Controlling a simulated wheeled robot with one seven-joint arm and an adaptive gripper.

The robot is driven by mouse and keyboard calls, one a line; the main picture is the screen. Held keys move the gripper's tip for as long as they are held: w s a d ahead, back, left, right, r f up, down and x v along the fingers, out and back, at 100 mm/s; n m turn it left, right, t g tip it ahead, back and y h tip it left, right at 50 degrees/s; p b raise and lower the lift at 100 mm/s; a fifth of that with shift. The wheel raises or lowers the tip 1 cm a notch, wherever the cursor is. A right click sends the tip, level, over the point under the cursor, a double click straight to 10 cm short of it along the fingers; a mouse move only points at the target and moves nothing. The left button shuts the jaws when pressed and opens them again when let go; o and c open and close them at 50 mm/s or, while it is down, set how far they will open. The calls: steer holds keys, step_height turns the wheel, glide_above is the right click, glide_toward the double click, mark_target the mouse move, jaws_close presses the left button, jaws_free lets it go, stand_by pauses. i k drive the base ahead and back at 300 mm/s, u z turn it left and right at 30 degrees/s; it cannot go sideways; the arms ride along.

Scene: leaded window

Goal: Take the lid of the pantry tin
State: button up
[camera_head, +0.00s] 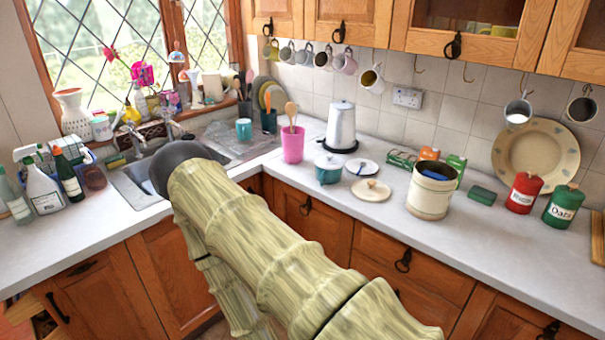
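A cream round tin (432,198) stands open on the right-hand counter, with a dark rim and something blue inside. A cream round lid (371,193) with a wooden knob lies flat on the counter to its left, apart from it. A red tin (524,193) and a green tin (562,207), both lidded and lettered, stand further right. I cannot tell from a label which is the pantry tin. My arm crosses the middle of the view, with its dark rounded part over the sink edge. My gripper's fingers do not show.
A pink cup (293,144) with utensils and a white kettle (341,128) stand behind. A green sponge (482,195) lies right of the cream tin. The front counter strip is clear.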

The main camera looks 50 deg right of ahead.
mark_target(372, 191)
steer(key=i, duration=1.05)
steer(key=z, duration=1.1)
steer(key=i, duration=0.7)
steer(key=z, duration=0.75)
